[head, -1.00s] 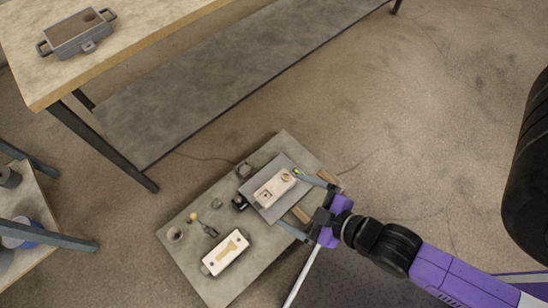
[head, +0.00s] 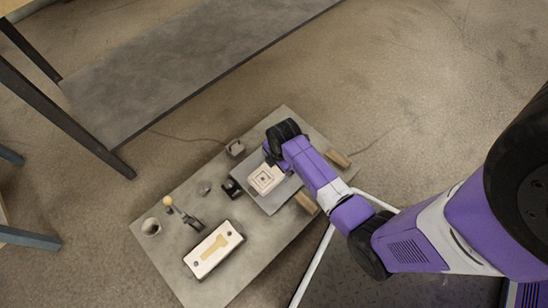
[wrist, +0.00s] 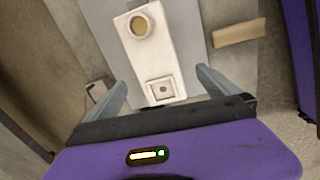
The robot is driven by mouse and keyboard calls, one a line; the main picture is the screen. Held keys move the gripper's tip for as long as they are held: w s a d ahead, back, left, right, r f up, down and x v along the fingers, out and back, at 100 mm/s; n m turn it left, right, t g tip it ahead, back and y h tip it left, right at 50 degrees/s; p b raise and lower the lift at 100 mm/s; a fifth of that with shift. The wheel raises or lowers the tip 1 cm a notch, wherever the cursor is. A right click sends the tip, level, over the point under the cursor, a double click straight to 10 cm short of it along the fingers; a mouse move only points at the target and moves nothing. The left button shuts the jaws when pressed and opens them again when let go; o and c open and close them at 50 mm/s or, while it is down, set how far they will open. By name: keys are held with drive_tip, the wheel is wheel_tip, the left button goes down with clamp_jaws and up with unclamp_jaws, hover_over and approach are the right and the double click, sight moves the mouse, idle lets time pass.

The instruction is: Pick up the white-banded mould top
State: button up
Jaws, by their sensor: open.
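The white mould top (head: 265,179) is a pale block on a grey plate (head: 283,200) on the low work board. In the wrist view the mould top (wrist: 152,50) shows a round tan-filled opening at its far end and a square recess with a small hole at its near end. My gripper (wrist: 161,77) is open, with one finger on each side of the block's near end and visible gaps between. In the head view my arm hides the fingers and part of the block. A cream mould half (head: 213,250) with a tan key-shaped cavity lies apart, to the lower left.
A bench with a lower shelf (head: 180,75) stands behind.

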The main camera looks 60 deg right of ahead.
sight(274, 168)
drive_tip(key=shift+w+d+f+n+g+y+b, duration=0.35)
drive_tip(key=shift+w+d+f+n+b, duration=0.2)
drive_tip(key=shift+d+f+b, duration=0.3)
drive_tip(key=f+b, duration=0.1)
drive_tip(key=f, duration=0.1)
drive_tip(key=f+b, duration=0.2)
drive_tip(key=f, duration=0.1)
drive_tip(key=f+b, duration=0.2)
drive_tip(key=shift+w+f, duration=0.35)
drive_tip(key=shift+w, duration=0.05)
drive_tip(key=shift+c, duration=0.4)
drive_tip(key=c, duration=1.8)
drive_tip(key=shift+r, duration=0.15)
drive_tip(key=shift+c, duration=0.6)
wheel_tip(274, 168, up, 20)
drive_tip(key=p, duration=1)
drive_tip(key=shift+p, duration=0.35)
